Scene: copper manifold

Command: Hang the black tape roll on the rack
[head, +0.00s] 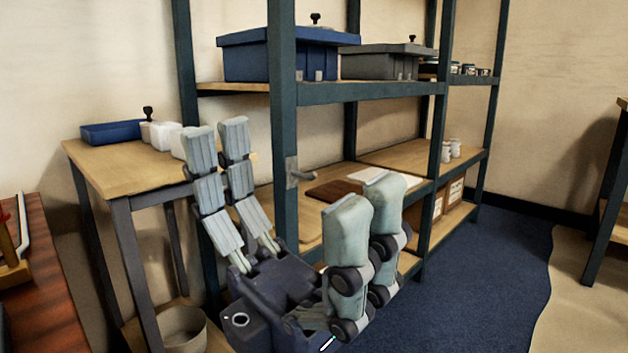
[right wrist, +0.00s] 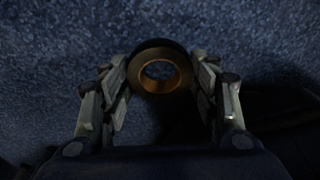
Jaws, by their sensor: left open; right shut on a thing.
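The dark metal rack (head: 283,120) stands in the middle of the head view. A small peg (head: 307,177) on a light plate sticks out from its near post at mid height. My left gripper (head: 290,165) is open and empty in front of the rack, its fingers pointing up on either side of the post in the picture. In the right wrist view, the black tape roll (right wrist: 160,88), with an orange-brown core, sits between the fingers of my right gripper (right wrist: 161,70), which is shut on it. The right gripper does not show in the head view.
Lidded bins, blue (head: 270,58) and grey (head: 380,64), stand on the rack's upper shelf. A wooden table (head: 115,172) with a blue tray (head: 110,132) stands left of the rack. A bucket (head: 182,328) sits below it. The blue carpet (head: 480,270) at right is clear.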

